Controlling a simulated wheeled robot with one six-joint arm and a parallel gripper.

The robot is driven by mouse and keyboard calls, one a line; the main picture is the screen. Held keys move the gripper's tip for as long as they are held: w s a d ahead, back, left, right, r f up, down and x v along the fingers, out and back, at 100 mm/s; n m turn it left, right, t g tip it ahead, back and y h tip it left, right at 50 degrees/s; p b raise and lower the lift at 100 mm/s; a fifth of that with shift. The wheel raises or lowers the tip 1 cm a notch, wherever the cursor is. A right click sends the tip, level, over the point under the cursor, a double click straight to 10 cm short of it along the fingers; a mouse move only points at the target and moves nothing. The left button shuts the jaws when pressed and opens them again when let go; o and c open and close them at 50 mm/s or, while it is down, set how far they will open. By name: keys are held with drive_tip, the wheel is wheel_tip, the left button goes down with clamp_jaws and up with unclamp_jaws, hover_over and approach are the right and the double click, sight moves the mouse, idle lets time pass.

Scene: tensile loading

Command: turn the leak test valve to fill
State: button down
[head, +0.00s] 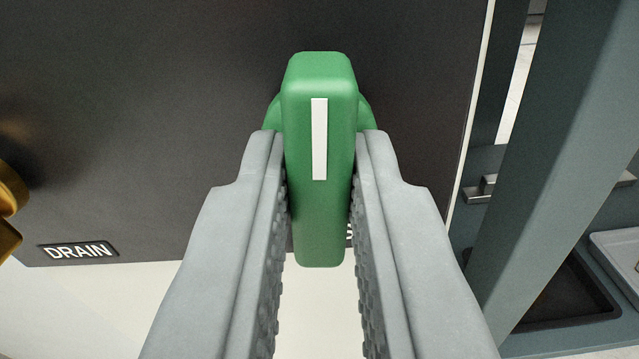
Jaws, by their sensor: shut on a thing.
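The green valve handle (319,225) fills the middle of the head view, mounted on a dark panel (180,60). It is a long bar with a white stripe (319,140), and it stands nearly upright in the picture. Part of its round green hub shows behind it. My gripper (320,165) is shut on the handle, one grey finger on each side. A label below the handle is mostly hidden by the handle and the right finger, so I cannot read it. No fill mark is visible.
A DRAIN label (78,250) is at the panel's lower left, below a brass-coloured part (8,210) at the left edge. A grey-green upright post (560,170) stands at the right. Behind it are a dark tray (565,295) and a light tray (615,250).

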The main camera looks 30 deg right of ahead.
drive_tip(key=shift+f+n, duration=0.1)
drive_tip(key=shift+n, duration=0.5)
drive_tip(key=c, duration=1.4)
unclamp_jaws()
drive_tip(key=v, duration=1.7)
drive_tip(key=shift+s+a, duration=0.2)
